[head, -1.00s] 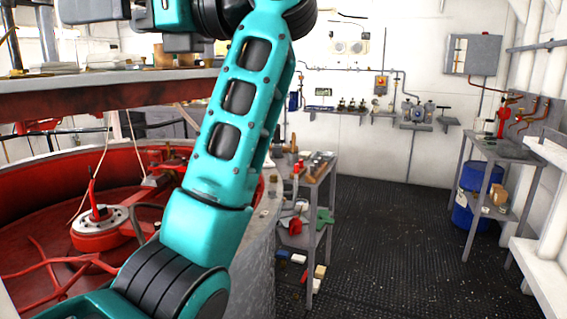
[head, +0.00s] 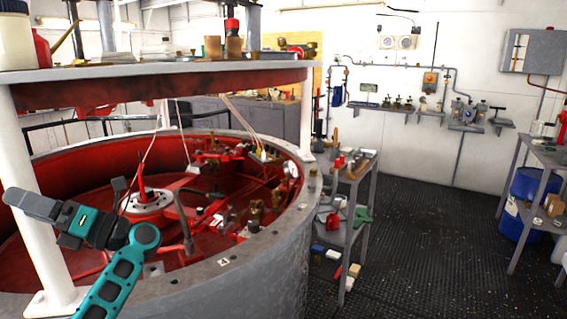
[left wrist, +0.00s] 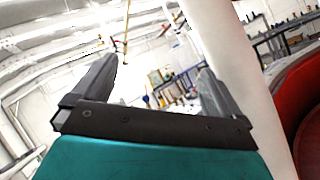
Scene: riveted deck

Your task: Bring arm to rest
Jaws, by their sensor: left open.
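My left arm (head: 118,280) is teal and black and comes in at the lower left of the head view. It is bent at a dark joint. My left gripper (head: 14,197) points left, close to a white post and in front of the red-lined round tank. In the left wrist view its two grey fingers (left wrist: 158,75) stand wide apart with nothing between them. My right arm and right gripper do not show.
The round grey tank (head: 262,268) with red machinery inside fills the left half. A white post (head: 42,240) holds up a loaded shelf (head: 160,72) above it. A small grey cart (head: 352,180) stands beside the tank.

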